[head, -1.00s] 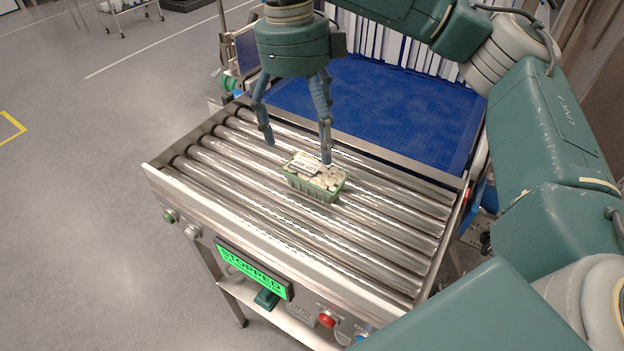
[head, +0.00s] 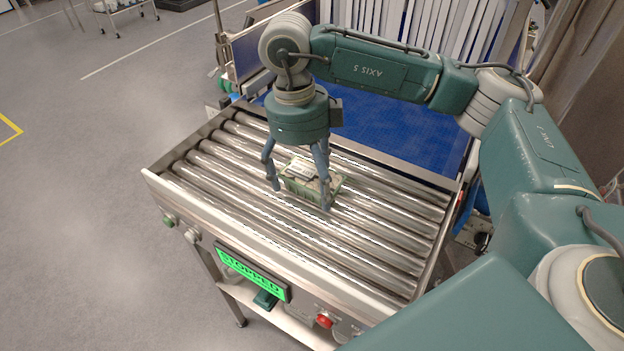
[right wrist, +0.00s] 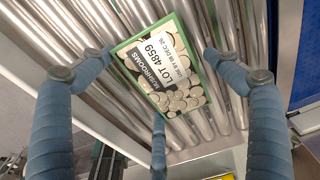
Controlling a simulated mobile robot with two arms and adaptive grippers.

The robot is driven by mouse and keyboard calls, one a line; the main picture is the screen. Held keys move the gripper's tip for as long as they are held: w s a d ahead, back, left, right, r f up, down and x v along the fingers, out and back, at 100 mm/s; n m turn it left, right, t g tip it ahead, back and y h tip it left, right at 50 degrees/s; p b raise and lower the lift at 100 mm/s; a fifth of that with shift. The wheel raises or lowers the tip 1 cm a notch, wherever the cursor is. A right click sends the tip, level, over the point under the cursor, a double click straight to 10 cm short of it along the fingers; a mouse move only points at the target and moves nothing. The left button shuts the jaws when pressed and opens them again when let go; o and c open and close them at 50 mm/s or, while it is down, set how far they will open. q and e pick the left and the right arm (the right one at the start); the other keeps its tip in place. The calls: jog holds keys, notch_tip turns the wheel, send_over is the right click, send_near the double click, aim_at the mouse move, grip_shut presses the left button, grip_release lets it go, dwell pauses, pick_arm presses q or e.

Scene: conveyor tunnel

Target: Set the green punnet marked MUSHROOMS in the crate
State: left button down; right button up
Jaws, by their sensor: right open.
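The green punnet (head: 300,170) sits on the steel rollers with a printed top. In the right wrist view, the label on the punnet (right wrist: 175,70) reads MUSHROOMS and LOT 4859, over a picture of mushrooms. My right gripper (head: 301,199) is open, pointing down over the punnet, with fingers spread to its sides. In the right wrist view, its three blue fingers (right wrist: 160,88) surround the punnet's outline. I cannot tell whether the left finger touches the punnet's corner. My left gripper and the crate are not in view.
The roller conveyor (head: 390,262) has metal side rails and a green STOPPED display (head: 250,275) on its front. A blue belt (head: 400,125) and white strip curtain (head: 440,30) lie behind it. The rollers around the punnet are clear.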

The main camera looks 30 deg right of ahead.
jog(key=c, duration=1.3)
jog(key=shift+r, duration=0.1)
